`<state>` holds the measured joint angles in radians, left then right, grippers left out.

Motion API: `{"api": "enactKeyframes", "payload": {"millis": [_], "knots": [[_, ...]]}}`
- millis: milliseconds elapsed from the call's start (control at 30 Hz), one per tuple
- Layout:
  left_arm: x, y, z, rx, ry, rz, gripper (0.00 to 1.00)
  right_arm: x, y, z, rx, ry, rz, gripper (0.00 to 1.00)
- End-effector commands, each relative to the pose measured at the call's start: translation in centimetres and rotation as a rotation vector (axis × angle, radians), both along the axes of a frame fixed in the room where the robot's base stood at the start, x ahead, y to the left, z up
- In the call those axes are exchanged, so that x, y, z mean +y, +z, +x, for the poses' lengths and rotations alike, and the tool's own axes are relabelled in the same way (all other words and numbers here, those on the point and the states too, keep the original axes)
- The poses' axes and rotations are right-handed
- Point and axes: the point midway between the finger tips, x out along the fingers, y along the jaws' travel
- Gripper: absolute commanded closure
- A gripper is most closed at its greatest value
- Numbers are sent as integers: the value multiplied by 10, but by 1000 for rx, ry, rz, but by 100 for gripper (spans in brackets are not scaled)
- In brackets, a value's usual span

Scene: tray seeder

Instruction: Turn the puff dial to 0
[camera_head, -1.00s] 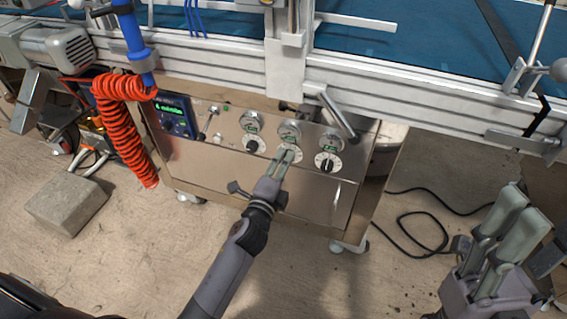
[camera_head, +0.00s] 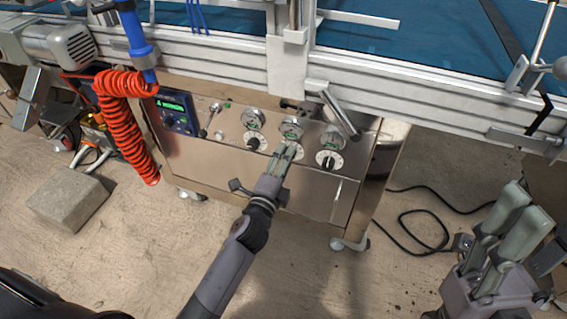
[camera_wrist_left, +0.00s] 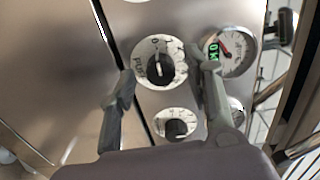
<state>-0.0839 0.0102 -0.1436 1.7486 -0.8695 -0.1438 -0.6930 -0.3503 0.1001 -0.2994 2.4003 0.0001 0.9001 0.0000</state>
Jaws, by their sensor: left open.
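The puff dial is a white disc with a black knob and partly readable lettering "PUF" (camera_wrist_left: 140,62) in the left wrist view. A pale line runs along its knob; I cannot read the exact setting. In the head view it is the middle dial (camera_head: 298,151), mostly hidden by my left gripper (camera_head: 287,150). My left gripper (camera_wrist_left: 162,78) is open, with one finger on each side of the dial. I cannot tell whether the fingers touch the knob. My right gripper (camera_head: 529,203) is at the lower right, far from the panel; its finger gap is unclear.
A similar dial (camera_head: 252,143) is to the left and another (camera_head: 328,160) to the right. Round gauges (camera_head: 291,129) sit above them. A display box (camera_head: 176,115) is on the left of the steel panel (camera_head: 240,178). The conveyor rail (camera_head: 400,88) runs above.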

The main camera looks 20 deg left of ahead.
Motion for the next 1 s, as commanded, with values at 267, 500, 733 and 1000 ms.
{"api": "enactKeyframes", "payload": {"millis": [267, 500, 733, 1000], "knots": [[1, -2, -34, 5, 1, -1, 54, 0, 0, 0, 0, 0, 0, 54], [3, -2, -86, 4, 1, -3, 54, 0, 0, 0, 0, 1, 0, 54], [4, -1, -115, 2, 1, -1, 54, 0, 0, 0, 0, 1, 0, 54], [4, 0, -120, 0, 0, 0, 54, 0, 0, 0, 0, 1, 0, 54]]}}
